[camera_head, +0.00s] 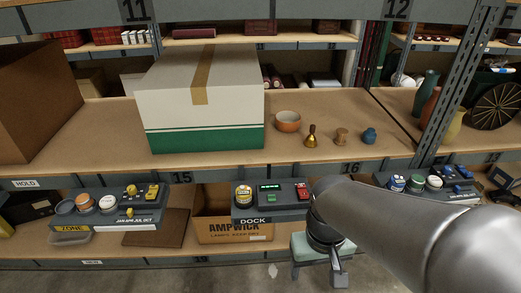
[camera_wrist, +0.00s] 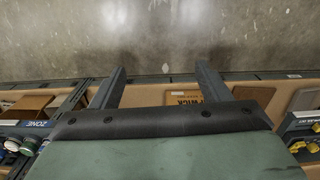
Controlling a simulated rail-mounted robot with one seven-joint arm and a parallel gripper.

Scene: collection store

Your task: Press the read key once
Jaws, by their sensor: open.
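The dock console (camera_head: 272,215) is a dark box on the front of the shelf, labelled DOCK. It carries a round yellow-and-white part at its left, a small lit green display (camera_head: 269,187) and red keys (camera_head: 303,191) at its right. Key labels are too small to read, so I cannot tell which is the read key. My gripper (camera_head: 318,274) hangs pointing down, below and right of the console, apart from its keys. In the wrist view my gripper (camera_wrist: 161,70) has its two dark fingers wide apart with nothing between them, over the floor and shelf edge.
Another console (camera_head: 110,208) with yellow switches stands left, marked ZONE, and a third (camera_head: 430,186) stands right. A cardboard box (camera_head: 225,230) sits below the dock console. A white-and-green box (camera_head: 205,100), an orange bowl (camera_head: 288,122) and a brass bell (camera_head: 311,138) stand above.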

